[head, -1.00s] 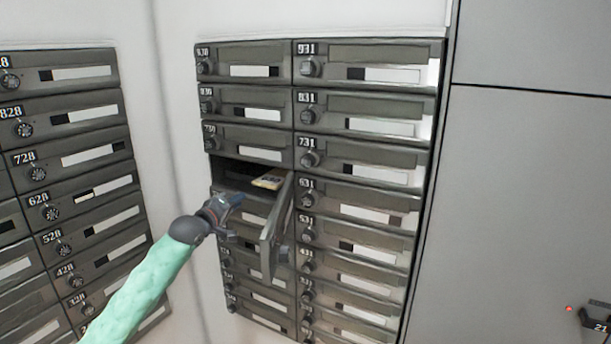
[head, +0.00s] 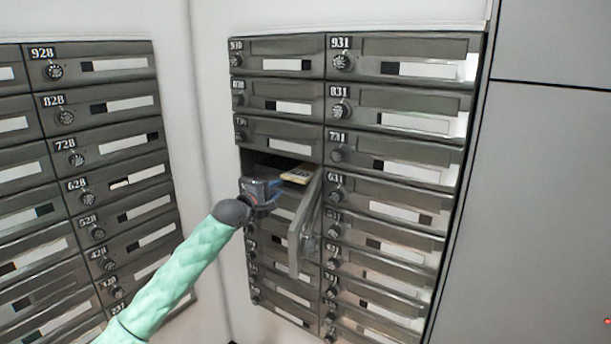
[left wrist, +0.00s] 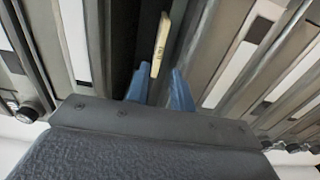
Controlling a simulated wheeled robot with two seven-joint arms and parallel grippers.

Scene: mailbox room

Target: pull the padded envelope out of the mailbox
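The padded envelope (head: 296,176) is a small yellowish packet in the open mailbox (head: 262,160), near the right side of its mouth. In the left wrist view the envelope (left wrist: 161,46) shows as a narrow pale-yellow edge with dark print. My left gripper (head: 273,192) is at the mailbox mouth, just left of and below the envelope. In the left wrist view its two blue fingers (left wrist: 158,82) are apart, with the envelope's near end just beyond the gap, seemingly not gripped. The mailbox door (head: 302,235) hangs open on the right. My right gripper is not in view.
Shut mailboxes with dials surround the open one, including the column at right (head: 400,180). Another bank of mailboxes (head: 90,150) stands at left. A plain grey panel (head: 560,200) is at far right. The open door bounds the space right of my gripper.

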